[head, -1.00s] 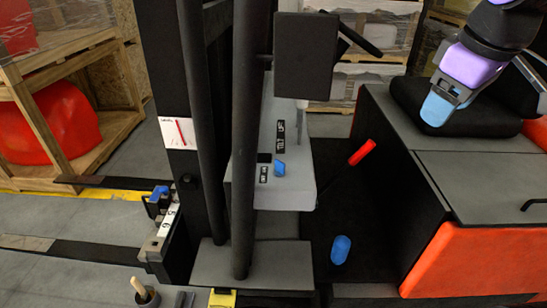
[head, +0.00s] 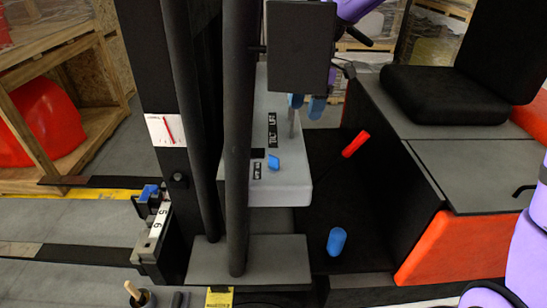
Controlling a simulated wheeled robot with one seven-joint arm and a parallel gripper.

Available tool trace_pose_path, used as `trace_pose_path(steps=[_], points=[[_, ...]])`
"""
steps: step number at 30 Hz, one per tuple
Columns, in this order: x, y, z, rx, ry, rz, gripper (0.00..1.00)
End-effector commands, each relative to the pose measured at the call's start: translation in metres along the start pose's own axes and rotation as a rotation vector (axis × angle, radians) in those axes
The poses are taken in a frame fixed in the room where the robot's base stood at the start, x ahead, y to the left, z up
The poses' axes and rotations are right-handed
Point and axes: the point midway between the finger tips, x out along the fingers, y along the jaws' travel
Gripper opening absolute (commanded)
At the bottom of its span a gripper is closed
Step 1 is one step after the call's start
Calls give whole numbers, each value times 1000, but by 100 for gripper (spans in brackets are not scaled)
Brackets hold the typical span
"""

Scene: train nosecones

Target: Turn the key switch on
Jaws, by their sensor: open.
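A small blue key-like knob (head: 274,162), which looks like the key switch, sits on the top of the light grey console (head: 290,185), beside small black labels. My gripper (head: 306,104) is at the far end of the console, above and a little right of the blue knob and apart from it. Its two blue fingertips show below a dark box, with a gap between them. The fingers hold nothing that I can see. The dark box hides the rest of the gripper.
The dark box (head: 300,45) and dark upright posts (head: 237,150) stand in front of the console. A thin grey lever (head: 292,122) rises close to the fingertips. A red handle (head: 355,143) and a blue cylinder (head: 337,241) are to the right, near the black seat (head: 440,95).

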Motion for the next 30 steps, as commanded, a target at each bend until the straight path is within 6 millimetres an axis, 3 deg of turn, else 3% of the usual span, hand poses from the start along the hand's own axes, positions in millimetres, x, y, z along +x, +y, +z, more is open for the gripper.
trace_pose_path(steps=[3,10,17,30], points=[[26,25,-6,-162,67,-34,62],[52,49,-14,-351,145,-52,62],[66,51,-17,-380,157,-54,62],[138,44,-27,-378,156,-55,62]])
